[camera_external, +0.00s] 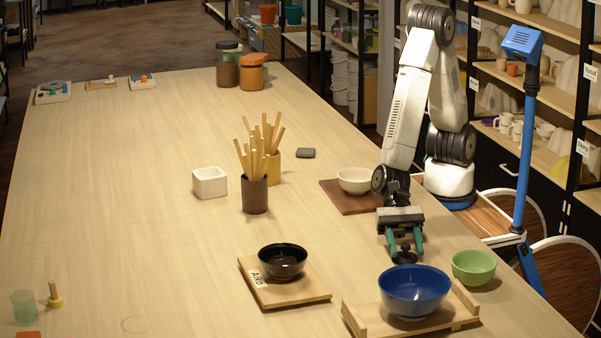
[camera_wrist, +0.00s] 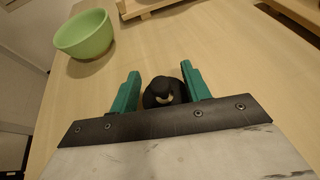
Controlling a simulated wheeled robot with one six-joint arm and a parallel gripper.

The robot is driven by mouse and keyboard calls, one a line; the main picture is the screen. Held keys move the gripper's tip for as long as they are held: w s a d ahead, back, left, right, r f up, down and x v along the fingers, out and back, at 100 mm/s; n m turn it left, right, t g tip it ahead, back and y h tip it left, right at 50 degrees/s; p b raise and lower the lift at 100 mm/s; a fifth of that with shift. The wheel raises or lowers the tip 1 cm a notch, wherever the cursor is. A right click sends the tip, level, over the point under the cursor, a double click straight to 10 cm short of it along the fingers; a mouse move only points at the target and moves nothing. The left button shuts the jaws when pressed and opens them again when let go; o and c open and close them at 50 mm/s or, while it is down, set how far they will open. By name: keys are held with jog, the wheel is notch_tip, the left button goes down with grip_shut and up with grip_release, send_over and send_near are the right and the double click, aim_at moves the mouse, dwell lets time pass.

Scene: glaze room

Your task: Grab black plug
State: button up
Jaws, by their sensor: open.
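The black plug (camera_wrist: 160,93) is a small dark rounded piece with a pale spot on its near side. It stands on the table between the two green fingers of my gripper (camera_wrist: 160,74) in the wrist view. The fingers are apart, and the right one is very close to the plug; I cannot tell if it touches. In the external view my gripper (camera_external: 404,246) points down at the table with its fingers spread. The plug (camera_external: 405,258) shows there as a dark shape low between the fingers, partly hidden by them.
A blue bowl (camera_external: 414,288) on a wooden board stands just in front of my gripper, with a green bowl (camera_external: 473,266) to its right. A black bowl (camera_external: 283,261) on a board is to the left. A cream bowl (camera_external: 355,180) stands behind. The left tabletop is mostly clear.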

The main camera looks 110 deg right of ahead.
grip_shut()
